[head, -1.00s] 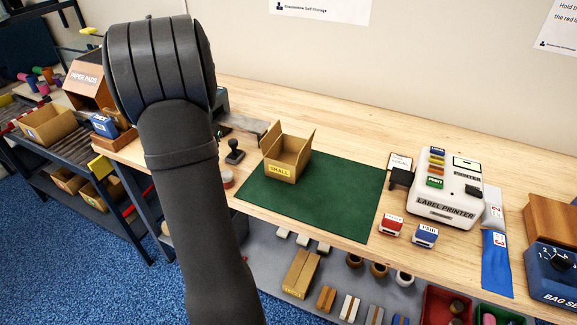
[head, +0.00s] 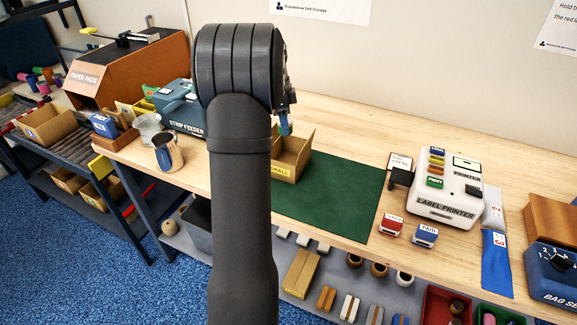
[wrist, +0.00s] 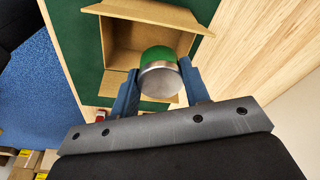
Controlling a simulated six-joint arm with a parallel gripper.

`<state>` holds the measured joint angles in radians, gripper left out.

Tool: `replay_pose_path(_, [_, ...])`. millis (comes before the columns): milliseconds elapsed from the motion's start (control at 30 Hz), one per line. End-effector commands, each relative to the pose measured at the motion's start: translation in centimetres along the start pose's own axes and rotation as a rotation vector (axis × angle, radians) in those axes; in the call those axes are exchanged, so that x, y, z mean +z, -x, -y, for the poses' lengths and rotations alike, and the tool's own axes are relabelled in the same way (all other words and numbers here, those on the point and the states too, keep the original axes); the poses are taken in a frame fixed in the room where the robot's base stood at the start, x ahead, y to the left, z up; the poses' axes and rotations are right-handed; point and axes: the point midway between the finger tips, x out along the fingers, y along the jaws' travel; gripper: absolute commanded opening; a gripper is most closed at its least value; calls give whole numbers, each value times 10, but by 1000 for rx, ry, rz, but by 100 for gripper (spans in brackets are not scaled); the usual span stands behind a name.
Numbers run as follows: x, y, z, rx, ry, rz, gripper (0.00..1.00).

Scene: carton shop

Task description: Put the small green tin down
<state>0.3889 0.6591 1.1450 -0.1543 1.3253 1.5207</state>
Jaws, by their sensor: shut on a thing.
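The small green tin (wrist: 158,74) shows in the wrist view with its silver end towards the camera and a green side. My gripper (wrist: 158,85) is shut on it, one finger on each side. The tin is over the near part of the open cardboard box marked SMALL (wrist: 115,40); I cannot tell how high above the box floor it is. In the head view my arm hides the tin and the left part of the box (head: 290,158); only a blue fingertip of my gripper (head: 284,125) shows above the box.
The box stands on a green mat (head: 335,205) on the wooden bench. A label printer (head: 445,190) and red and blue stamps (head: 391,226) are to the right. A strip feeder (head: 180,108) and metal jug (head: 167,153) are to the left. The mat's right part is clear.

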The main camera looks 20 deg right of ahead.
Motion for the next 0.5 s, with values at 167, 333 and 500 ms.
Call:
replay_pose_path(167, [-5,-14,-17,9,-67,0,18])
replay_pose_path(333, [-4,-36,-22,14,-83,0,18])
replay_pose_path(500, [1,-67,-22,13,-83,0,18])
